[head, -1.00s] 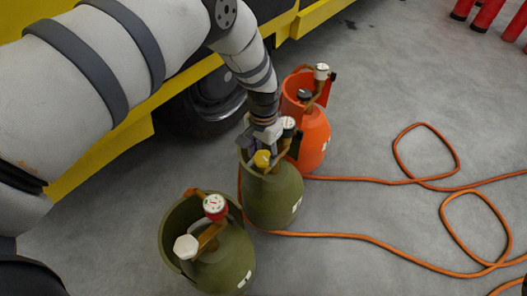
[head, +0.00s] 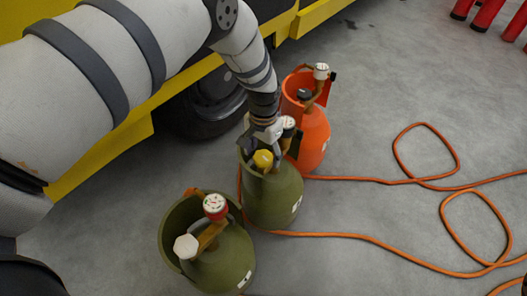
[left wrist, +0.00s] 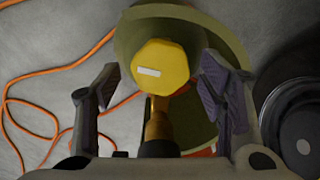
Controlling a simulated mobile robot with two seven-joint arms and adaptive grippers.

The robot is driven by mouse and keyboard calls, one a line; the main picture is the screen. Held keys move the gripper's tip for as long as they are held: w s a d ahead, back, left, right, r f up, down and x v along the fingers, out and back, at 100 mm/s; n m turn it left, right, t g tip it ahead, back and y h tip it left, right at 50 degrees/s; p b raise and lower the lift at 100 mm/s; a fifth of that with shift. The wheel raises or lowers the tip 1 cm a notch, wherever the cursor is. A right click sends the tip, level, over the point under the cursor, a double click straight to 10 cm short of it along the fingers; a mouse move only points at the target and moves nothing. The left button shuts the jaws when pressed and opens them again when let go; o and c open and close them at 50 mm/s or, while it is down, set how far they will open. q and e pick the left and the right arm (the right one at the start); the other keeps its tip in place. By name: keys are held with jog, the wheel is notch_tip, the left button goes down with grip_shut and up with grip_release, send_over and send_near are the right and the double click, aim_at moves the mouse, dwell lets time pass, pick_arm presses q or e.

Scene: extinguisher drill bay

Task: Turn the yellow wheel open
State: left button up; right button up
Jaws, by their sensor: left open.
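The yellow wheel (head: 263,159) sits on top of the middle, olive-green cylinder (head: 275,202). In the left wrist view the yellow wheel (left wrist: 160,68) is a faceted knob with a small white mark, on a brass valve. My left gripper (head: 262,145) is at the top of this cylinder. Its open fingers (left wrist: 160,85) stand on either side of the knob and valve, with a gap visible on both sides. A gauge (head: 288,124) stands behind the wheel, partly hidden by the gripper. My right gripper is not in view.
An orange cylinder (head: 315,140) stands close behind. Another olive cylinder (head: 225,262) with a white wheel (head: 186,246) and red-rimmed gauge (head: 215,206) stands in front. An orange hose (head: 370,181) loops over the floor at right. A yellow vehicle with a black tyre (head: 205,110) is behind.

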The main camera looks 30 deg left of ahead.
aim_at(263, 156)
pick_arm(q)
jog(key=shift+r, duration=0.1)
notch_tip(263, 156, up, 12)
dwell(0.5)
